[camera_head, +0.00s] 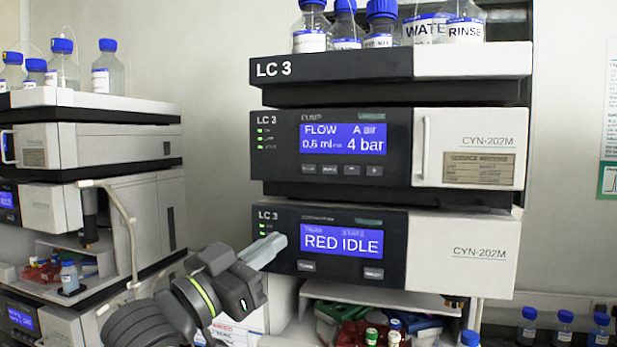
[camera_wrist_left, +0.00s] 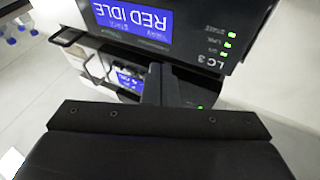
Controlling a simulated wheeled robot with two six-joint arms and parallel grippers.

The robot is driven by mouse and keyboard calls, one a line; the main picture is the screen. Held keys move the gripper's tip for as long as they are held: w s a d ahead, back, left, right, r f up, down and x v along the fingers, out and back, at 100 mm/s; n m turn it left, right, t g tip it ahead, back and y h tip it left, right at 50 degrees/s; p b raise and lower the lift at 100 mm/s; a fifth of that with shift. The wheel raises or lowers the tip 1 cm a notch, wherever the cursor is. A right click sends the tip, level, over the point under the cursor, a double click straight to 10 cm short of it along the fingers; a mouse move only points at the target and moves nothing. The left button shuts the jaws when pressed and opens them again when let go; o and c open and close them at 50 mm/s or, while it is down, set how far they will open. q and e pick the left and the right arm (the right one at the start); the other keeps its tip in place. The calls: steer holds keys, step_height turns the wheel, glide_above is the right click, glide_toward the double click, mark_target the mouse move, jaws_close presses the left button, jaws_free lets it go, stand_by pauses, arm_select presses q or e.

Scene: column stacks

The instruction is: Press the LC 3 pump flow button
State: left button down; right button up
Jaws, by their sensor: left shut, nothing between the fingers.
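The LC 3 pump module (camera_head: 400,150) is in the upper middle of the head view. Its blue display (camera_head: 343,138) reads FLOW 0.6 and A air 4 bar. A row of small grey buttons lies under it; the leftmost button (camera_head: 308,170) has a label too blurred to read. My left gripper (camera_head: 276,243) is shut and empty, its fingertips at the left of the lower LC 3 module's display (camera_head: 342,241), which reads RED IDLE. The gripper is below the pump buttons and apart from them. In the left wrist view its fingers (camera_wrist_left: 158,88) are close together before the lower module.
Bottles with blue caps (camera_head: 383,25) stand on top of the stack. Below the RED IDLE module is an open bay with coloured vial racks (camera_head: 420,327). A second instrument stack (camera_head: 120,140) stands at left. More bottles (camera_head: 562,326) stand at lower right.

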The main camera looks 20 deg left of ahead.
arm_select(q)
steer(key=s+d+r+m+h, duration=0.2)
steer(key=s+r+h, duration=0.3)
steer(key=r, duration=0.4)
steer(key=shift+s+d+r+m+g, duration=0.4)
steer(key=shift+s+m, duration=0.05)
steer(key=shift+m, duration=0.45)
steer(key=b, duration=0.1)
glide_toward(324, 157)
steer(key=d+r, duration=0.2)
steer(key=shift+w+d, duration=0.15)
steer(key=shift+w, duration=0.8)
steer(key=shift+w, duration=0.15)
steer(key=shift+w, duration=0.25)
